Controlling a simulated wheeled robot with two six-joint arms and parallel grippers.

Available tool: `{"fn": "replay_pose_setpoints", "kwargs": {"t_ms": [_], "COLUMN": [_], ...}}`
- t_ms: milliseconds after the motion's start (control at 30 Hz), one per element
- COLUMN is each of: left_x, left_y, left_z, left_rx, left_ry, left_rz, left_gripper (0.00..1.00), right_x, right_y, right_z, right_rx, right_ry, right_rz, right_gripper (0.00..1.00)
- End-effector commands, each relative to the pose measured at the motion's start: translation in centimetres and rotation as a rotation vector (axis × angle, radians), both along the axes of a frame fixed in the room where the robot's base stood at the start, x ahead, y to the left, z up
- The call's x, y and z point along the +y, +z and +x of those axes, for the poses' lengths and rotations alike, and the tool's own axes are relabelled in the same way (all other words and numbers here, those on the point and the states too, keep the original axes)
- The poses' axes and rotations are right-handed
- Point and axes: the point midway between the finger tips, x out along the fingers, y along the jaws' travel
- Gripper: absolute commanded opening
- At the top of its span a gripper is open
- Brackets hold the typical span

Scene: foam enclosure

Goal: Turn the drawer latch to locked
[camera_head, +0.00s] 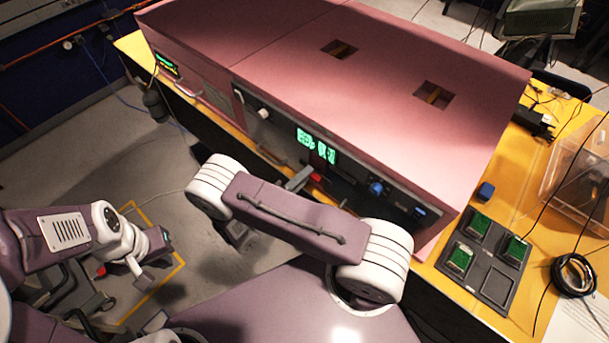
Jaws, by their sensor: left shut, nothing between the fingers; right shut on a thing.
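My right arm crosses the middle of the view and hides the lower part of the panel. The latch's exact angle is hard to tell. My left gripper (156,262) is shut and empty over the floor at the left, well apart from the enclosure.
The pink enclosure (400,60) stands on a yellow table (545,185). Green displays and a blue knob (376,188) are on its front. At right are a dark tray with green blocks (480,255), a black cable coil (573,275) and a clear bin (585,175).

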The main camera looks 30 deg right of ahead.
Motion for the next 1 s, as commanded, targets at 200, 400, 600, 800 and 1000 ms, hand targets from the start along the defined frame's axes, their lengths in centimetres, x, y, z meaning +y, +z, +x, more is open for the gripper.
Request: {"fn": "replay_pose_setpoints", "kwargs": {"t_ms": [200, 400, 600, 800, 1000], "left_x": [0.00, 0.00, 0.00, 0.00, 0.00], "left_y": [-0.03, -0.03, -0.03, -0.03, -0.04], "left_z": [-0.01, 0.00, 0.00, -0.01, 0.00], "left_rx": [0.000, 0.000, 0.000, 0.000, 0.000], "left_ry": [0.000, 0.000, 0.000, 0.000, 0.000], "left_rz": [0.000, 0.000, 0.000, 0.000, 0.000], "left_gripper": [0.00, 0.00, 0.00, 0.00, 0.00], "right_x": [-0.01, -0.01, -0.01, -0.01, -0.01], "right_y": [-0.01, -0.03, -0.03, -0.05, -0.07], "right_z": [0.01, 0.01, 0.00, 0.00, 0.00], "right_rx": [0.045, 0.058, 0.059, 0.059, 0.058], "right_ry": [0.000, 0.000, 0.000, 0.000, 0.000], "right_rz": [-0.021, -0.026, -0.027, -0.027, -0.025], "right_gripper": [0.00, 0.00, 0.00, 0.33, 0.33]}}
